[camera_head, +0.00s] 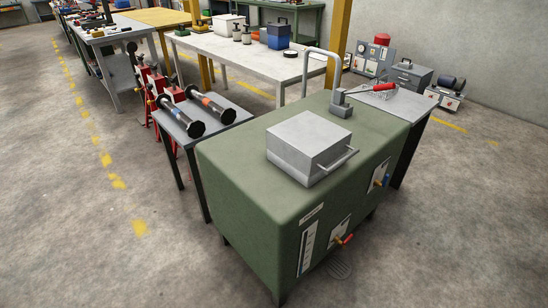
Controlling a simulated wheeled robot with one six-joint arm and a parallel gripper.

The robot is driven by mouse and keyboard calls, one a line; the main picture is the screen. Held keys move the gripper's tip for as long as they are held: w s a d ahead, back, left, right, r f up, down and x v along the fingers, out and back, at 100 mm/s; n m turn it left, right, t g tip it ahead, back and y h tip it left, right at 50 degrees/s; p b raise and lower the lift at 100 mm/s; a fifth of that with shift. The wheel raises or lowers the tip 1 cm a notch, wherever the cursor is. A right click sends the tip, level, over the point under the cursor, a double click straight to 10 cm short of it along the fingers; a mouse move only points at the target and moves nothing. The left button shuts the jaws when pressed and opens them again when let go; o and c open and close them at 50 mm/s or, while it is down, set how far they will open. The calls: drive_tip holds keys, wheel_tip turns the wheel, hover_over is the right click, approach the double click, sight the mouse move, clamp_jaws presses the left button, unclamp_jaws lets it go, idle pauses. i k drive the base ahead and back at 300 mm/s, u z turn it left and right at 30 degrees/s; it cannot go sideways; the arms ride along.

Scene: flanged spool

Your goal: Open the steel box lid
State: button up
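The steel box (309,147) sits on top of a green cabinet-like bench. Its flat grey lid (309,134) looks closed. A bar handle (339,161) sticks out from the box's front right side. My gripper is not in view, so its state and its distance from the lid are hidden.
The green bench (240,180) has valves and a gauge on its front. Behind the box stand a grey clamp-like fitting (341,104) and a tall bent pipe (306,72). A small table (226,107) with two black flanged spools (183,119) is at left. Open floor (90,240) lies at front left.

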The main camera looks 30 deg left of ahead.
sight(309, 142)
drive_tip(key=u, duration=1.35)
drive_tip(key=k, duration=0.7)
drive_tip(key=u, duration=0.4)
drive_tip(key=i, duration=0.95)
drive_tip(key=z, duration=0.8)
drive_tip(key=i, duration=0.65)
drive_tip(key=z, duration=0.35)
